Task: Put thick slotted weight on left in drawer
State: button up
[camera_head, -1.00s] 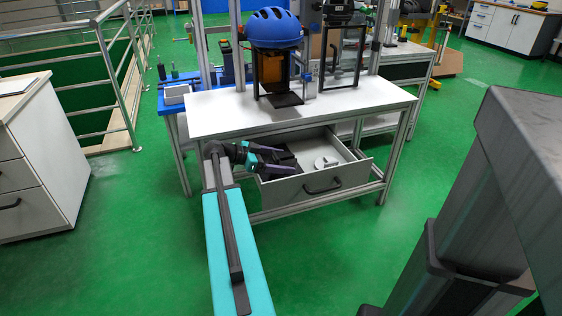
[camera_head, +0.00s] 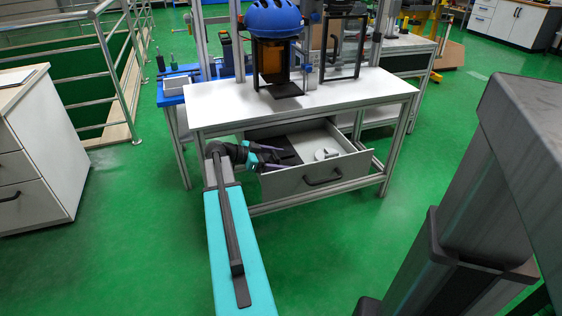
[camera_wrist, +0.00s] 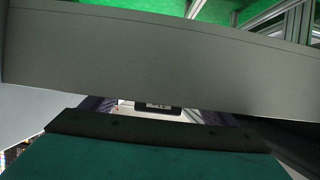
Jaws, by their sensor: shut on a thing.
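The drawer (camera_head: 352,168) is pulled open under the white-topped table, with a dark handle on its light grey front. My gripper (camera_head: 286,157) reaches in from the left and is at the left part of the drawer opening. Its purple fingers also show in the wrist view (camera_wrist: 155,112), largely covered by a wide grey panel. My gripper is shut on the thick slotted weight, but the weight's outline is hard to make out. A small dark labelled piece shows between the fingers in the wrist view. A pale round piece (camera_head: 326,154) lies in the drawer on the right.
The white tabletop (camera_head: 220,105) lies just above the drawer and my gripper. A blue helmet (camera_head: 272,18) is on the drop tower above it. A white cabinet (camera_head: 45,160) stands at the left. Green floor is free in front of the drawer.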

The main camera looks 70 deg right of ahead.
jog(key=shift+f+b, duration=0.25)
jog(key=shift+b, duration=0.2)
dwell(0.3)
jog(key=o, duration=2.1)
jog(key=shift+f, duration=0.15)
jog(key=shift+r+p, duration=0.7)
jog(key=shift+p, duration=0.05)
jog(key=p+v, duration=0.1)
jog(key=v, duration=1.1)
jog(key=shift+s, duration=0.1)
